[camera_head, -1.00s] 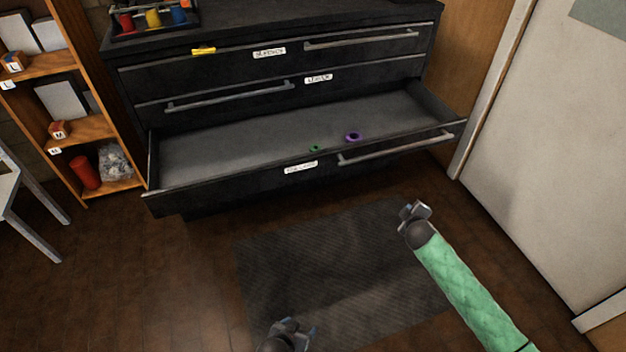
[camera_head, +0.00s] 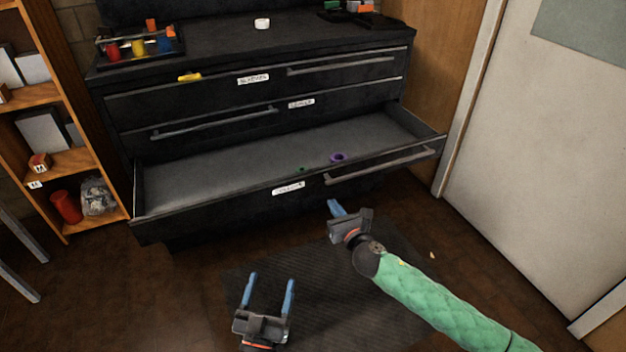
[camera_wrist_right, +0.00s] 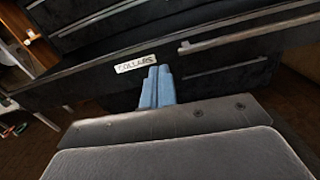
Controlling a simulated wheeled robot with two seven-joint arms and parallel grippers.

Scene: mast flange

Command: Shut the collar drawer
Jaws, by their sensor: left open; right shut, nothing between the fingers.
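The collar drawer (camera_head: 250,205) is the lowest drawer of a black cabinet and stands pulled well out. Its label reads "COLLARS" in the right wrist view (camera_wrist_right: 135,63). A purple ring (camera_head: 337,158) and a small green ring (camera_head: 301,169) lie inside near its front panel. My right gripper (camera_head: 337,207) is shut and empty, just in front of the drawer front, below its handle (camera_head: 380,166). In the right wrist view its blue fingertips (camera_wrist_right: 157,85) overlap the front just below the label; contact cannot be told. My left gripper (camera_head: 270,283) is open and empty over the mat, lower and farther from the drawer.
The two upper drawers (camera_head: 215,118) are shut. A yellow item (camera_head: 189,77) sits at the top drawer's edge. A wooden shelf (camera_head: 75,160) stands at the left and a pale door (camera_head: 540,170) at the right. The dark mat (camera_head: 320,310) before the cabinet is clear.

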